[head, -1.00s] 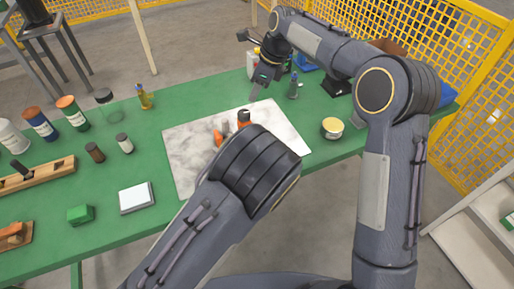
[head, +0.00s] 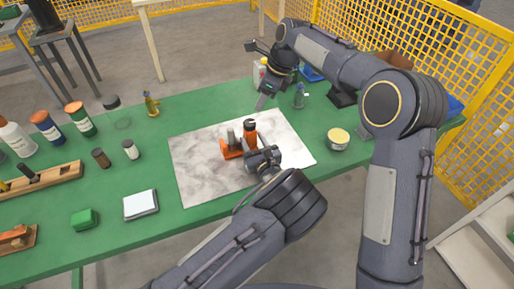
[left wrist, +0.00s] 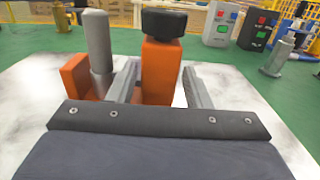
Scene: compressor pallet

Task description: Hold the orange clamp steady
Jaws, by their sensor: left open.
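The orange clamp (head: 231,149) stands on the pale marbled mat (head: 200,180). It has a low orange block, a grey upright cylinder and a taller orange post with a black top. My left gripper (head: 259,155) is low at the clamp's near right side. In the left wrist view its two grey fingers are open, one on each side of the orange post (left wrist: 160,68), with gaps visible. The grey cylinder (left wrist: 97,42) is left of the left finger. My right gripper (head: 266,98) hangs above the mat's far edge, pointing down; its finger gap is unclear.
A yellow-topped tin (head: 338,138) stands right of the mat. A white-topped pad (head: 140,204), a green block (head: 84,219) and several bottles are on the left. The green table (head: 150,170) is clear between them.

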